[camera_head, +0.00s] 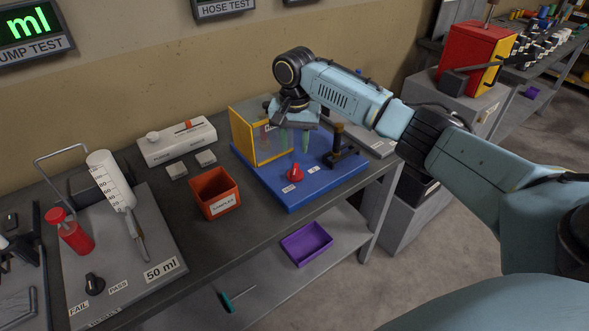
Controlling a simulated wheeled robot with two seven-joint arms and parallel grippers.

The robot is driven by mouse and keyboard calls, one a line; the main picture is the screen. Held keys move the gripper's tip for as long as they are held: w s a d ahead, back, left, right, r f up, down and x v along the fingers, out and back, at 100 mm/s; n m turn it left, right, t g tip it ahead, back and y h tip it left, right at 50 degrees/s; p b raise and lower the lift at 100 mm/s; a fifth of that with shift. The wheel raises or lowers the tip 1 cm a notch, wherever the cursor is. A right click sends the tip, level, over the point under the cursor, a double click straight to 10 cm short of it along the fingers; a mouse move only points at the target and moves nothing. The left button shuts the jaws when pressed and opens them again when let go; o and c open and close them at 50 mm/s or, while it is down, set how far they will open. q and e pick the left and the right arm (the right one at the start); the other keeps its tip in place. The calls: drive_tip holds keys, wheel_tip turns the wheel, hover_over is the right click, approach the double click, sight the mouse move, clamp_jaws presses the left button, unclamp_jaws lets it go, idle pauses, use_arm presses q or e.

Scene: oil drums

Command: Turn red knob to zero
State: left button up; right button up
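A small red knob (295,173) sits on the front part of a blue base plate (320,186), with small white labels beside it. My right gripper (294,146) hangs from the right arm above the blue plate, just behind and above the knob. Its fingers look greenish and point down, apart from each other, with nothing seen between them. The knob appears clear of the fingers. The label text and the knob's pointer are too small to read. My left gripper is not in view.
A yellow-framed box (256,136) and a dark post (338,142) stand on the blue plate close to the gripper. An orange bin (214,193) stands to the left. A grey panel with a syringe (110,180) is at far left. A purple tray (307,244) lies on the lower shelf.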

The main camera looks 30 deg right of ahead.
sight(295, 172)
wheel_tip(295, 172, down, 9)
drive_tip(key=shift+b, duration=0.5)
clamp_jaws()
